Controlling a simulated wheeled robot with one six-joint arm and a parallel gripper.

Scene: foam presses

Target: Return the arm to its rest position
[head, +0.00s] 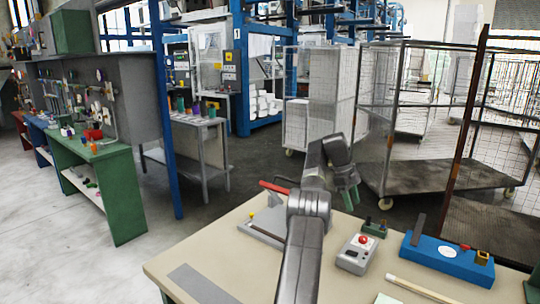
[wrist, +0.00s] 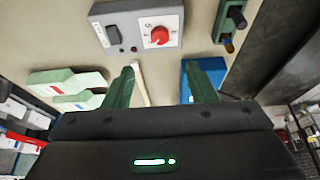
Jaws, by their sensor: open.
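My gripper (head: 349,192) is raised over the back of the beige table (head: 215,243) in the head view, its green fingers pointing downward. In the wrist view my gripper (wrist: 163,78) shows two green fingers spread apart with nothing held between them. My grey arm rises from the bottom of the head view and bends over at the elbow. A grey box with a red knob (head: 357,253) stands on the table, right of and below my gripper in the picture. It also shows in the wrist view (wrist: 117,28), beyond the fingertips.
A blue block (head: 440,262), a small green block (head: 374,228) and a pale stick (head: 420,290) lie on the table's right. A grey device with a red handle (head: 273,187) and a flat grey strip (head: 203,285) lie left. Wire cages (head: 400,105) stand behind the table.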

